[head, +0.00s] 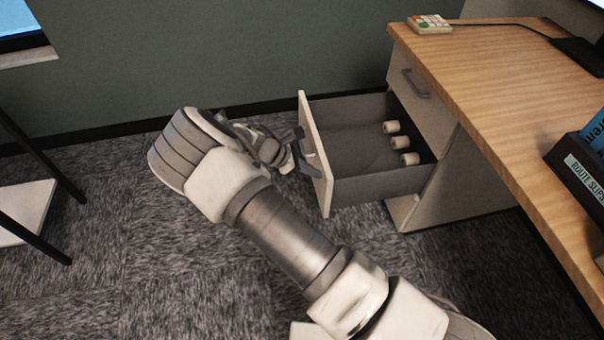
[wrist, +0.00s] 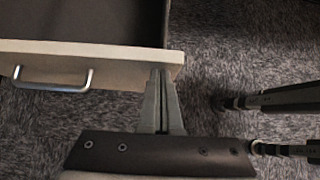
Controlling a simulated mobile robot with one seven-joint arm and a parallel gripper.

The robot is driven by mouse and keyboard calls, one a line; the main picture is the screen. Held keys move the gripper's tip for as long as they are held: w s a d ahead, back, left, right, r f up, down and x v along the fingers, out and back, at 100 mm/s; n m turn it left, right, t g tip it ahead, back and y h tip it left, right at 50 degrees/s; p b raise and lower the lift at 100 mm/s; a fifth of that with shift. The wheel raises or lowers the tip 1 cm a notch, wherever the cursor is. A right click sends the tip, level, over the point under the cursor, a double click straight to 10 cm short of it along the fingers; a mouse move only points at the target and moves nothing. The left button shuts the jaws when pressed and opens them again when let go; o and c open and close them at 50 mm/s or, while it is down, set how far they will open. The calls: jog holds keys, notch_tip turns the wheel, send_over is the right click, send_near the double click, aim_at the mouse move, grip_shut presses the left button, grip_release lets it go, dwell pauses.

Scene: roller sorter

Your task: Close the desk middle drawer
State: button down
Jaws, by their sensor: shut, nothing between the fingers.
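The desk's pulled-out drawer (head: 365,184) stands well open below a shut upper drawer with a grey handle (head: 416,84). Its pale front panel (head: 315,155) faces left, toward my arm. My gripper (head: 297,144) is shut and empty, at the outer side of that panel. In the wrist view the shut fingers (wrist: 159,75) reach the panel (wrist: 110,58) near its right end, to the right of its bar handle (wrist: 53,83). They look touching or very close; I cannot tell which. The head view partly hides the drawer handle behind my gripper.
Several white rolls (head: 397,143) lie inside the drawer. The wooden desktop (head: 500,75) carries a small keypad device (head: 429,24) and a dark box labelled "ROUTE SLIPS" (head: 583,182). A black-legged rack (head: 40,160) stands at the left. Carpet between is clear.

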jog(key=shift+d, duration=0.2)
jog(key=shift+w+d+r, duration=0.1)
jog(key=shift+w+d, duration=0.05)
jog(key=shift+d, duration=0.2)
jog(key=w+d+p, duration=0.2)
jog(key=w+d, duration=0.2)
jog(key=d, duration=1)
jog(key=w+d+p, duration=0.1)
jog(key=w+d, duration=0.3)
jog(key=d, duration=1)
jog(key=shift+p, duration=0.4)
jog(key=shift+d, duration=0.1)
